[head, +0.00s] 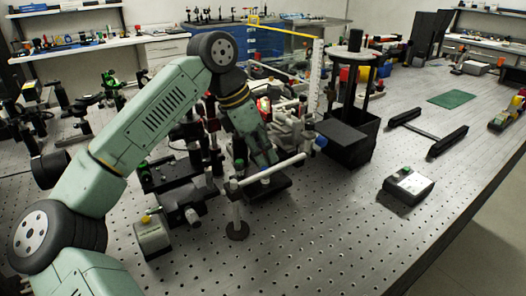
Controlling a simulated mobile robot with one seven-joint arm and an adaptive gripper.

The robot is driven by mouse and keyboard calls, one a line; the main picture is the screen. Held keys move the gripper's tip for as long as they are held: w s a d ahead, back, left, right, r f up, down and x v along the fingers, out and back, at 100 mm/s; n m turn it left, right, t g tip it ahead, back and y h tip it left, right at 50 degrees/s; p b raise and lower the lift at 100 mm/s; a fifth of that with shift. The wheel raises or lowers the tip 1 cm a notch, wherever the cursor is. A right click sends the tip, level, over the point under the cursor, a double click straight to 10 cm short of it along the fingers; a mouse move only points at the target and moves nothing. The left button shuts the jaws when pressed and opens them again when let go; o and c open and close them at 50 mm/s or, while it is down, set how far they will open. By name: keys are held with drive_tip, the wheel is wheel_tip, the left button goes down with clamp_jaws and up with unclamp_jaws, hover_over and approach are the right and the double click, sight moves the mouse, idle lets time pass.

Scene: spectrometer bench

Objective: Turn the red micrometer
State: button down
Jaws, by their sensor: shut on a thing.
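My arm reaches in from the lower left, and its end points down into the crowded optics in the middle of the bench. My gripper (267,161) is low there, just behind a pale horizontal rod (270,171) on a post. It is shut on a small part of the optics assembly. That part and the fingertips are too small and covered to make out. I cannot clearly pick out the red micrometer. A small reddish part (264,104) shows beside my wrist, but I cannot tell what it is.
The perforated bench (330,240) is bare at the front. A grey control box (408,185) lies right of the optics, and another box (153,238) stands at the front left. A tall dark stand (347,130) rises close right. A black rail frame (428,132) lies farther right.

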sight(263, 152)
drive_tip(key=c, duration=1.5)
unclamp_jaws()
drive_tip(key=shift+c, duration=0.2)
wheel_tip(263, 152, up, 10)
